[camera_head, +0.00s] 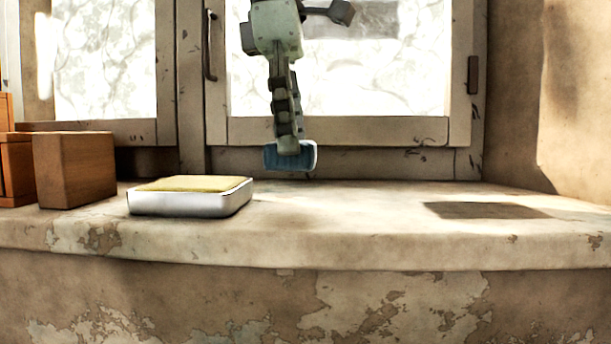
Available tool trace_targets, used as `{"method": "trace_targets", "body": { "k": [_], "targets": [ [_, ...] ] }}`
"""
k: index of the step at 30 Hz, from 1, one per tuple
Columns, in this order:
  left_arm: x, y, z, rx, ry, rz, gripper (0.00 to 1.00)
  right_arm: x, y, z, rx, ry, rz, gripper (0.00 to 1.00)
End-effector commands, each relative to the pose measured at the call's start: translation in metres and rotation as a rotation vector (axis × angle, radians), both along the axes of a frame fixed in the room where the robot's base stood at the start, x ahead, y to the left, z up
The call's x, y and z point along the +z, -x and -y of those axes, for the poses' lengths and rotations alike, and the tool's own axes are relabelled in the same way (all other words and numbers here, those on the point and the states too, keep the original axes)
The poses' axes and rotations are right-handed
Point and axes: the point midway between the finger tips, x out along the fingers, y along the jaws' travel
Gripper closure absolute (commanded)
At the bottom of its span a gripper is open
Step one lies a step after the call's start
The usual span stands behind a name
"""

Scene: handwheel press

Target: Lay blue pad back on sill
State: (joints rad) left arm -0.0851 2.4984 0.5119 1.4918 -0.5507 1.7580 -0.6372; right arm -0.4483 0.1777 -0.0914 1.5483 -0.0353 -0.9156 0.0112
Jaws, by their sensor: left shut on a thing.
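The blue pad (302,157) is a small block held in the air over the sill (340,243), in front of the lower window frame. My left gripper (288,146) points down from the top of the view and is shut on the pad, with its fingers around the pad's upper part. The pad's underside looks clear of the sill. My right gripper is not in view.
A white tray with a yellow top (190,195) sits on the sill left of the pad. Wooden blocks (75,170) stand at the far left. The window (335,130) rises close behind. The sill's middle and right are bare, with a dark shadow patch at right.

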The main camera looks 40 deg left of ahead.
Motion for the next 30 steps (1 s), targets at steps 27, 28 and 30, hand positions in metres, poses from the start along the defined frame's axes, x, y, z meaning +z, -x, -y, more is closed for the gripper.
{"method": "trace_targets", "body": {
  "k": [27,28,30],
  "targets": [
    [-0.051,-0.005,0.015,0.001,0.000,0.001,0.18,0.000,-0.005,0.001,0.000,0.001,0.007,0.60],
    [-0.051,-0.005,0.015,0.001,0.000,0.001,0.15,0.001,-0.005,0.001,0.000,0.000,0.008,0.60],
    [-0.051,-0.005,0.015,0.001,0.000,0.001,0.06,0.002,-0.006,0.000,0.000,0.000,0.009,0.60]
  ]
}}
